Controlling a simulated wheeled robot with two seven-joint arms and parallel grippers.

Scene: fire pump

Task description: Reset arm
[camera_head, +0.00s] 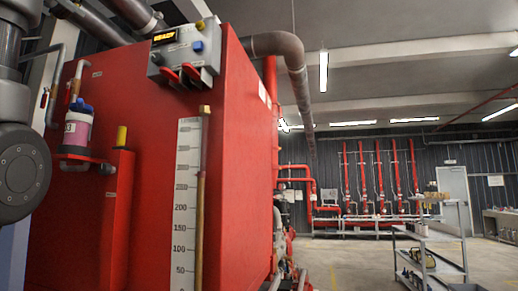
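A dark grey, rounded link of my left arm (22,165) shows at the left edge, in front of the large red tank (245,130). No gripper of mine is in view, so neither one's fingers can be seen. My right arm is not in the picture.
The red tank fills the left half, with a control box (185,52), a white scale (186,205) and a bottle (78,125) on its front. A grey shelf cart (430,240) stands at the right. Open floor (350,265) lies between. Red pipes (380,180) line the back wall.

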